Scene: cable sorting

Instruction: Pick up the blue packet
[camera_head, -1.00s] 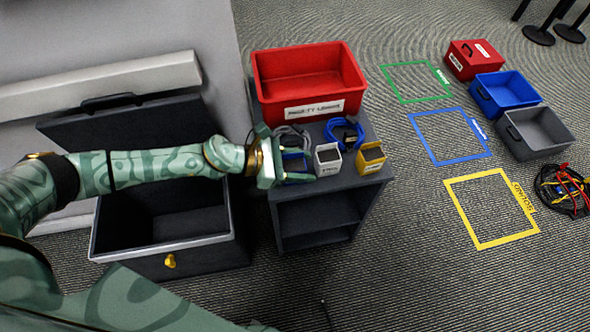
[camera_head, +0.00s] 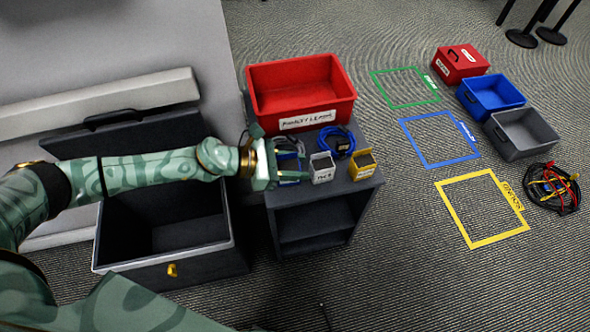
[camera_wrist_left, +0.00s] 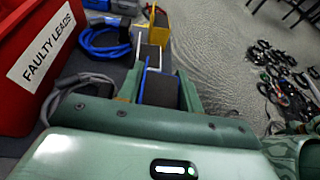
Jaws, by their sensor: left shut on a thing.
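The blue packet (camera_head: 288,164) stands on the dark shelf unit's top, at the left end of a row with a white packet (camera_head: 322,168) and a yellow packet (camera_head: 363,165). My left gripper (camera_head: 289,176) is at the blue packet and partly hides it. In the left wrist view the blue packet (camera_wrist_left: 160,89) sits between the two fingers, which are shut on it. I cannot tell whether it is clear of the shelf top. The white and yellow packets stand just beyond it. My right gripper is not in view.
A red "faulty leads" bin (camera_head: 303,107) stands behind the packets. A blue cable (camera_head: 340,139) and a grey cable (camera_wrist_left: 70,88) lie close by. An open dark box (camera_head: 165,257) is below my left arm. Floor frames, bins and a cable pile lie to the right.

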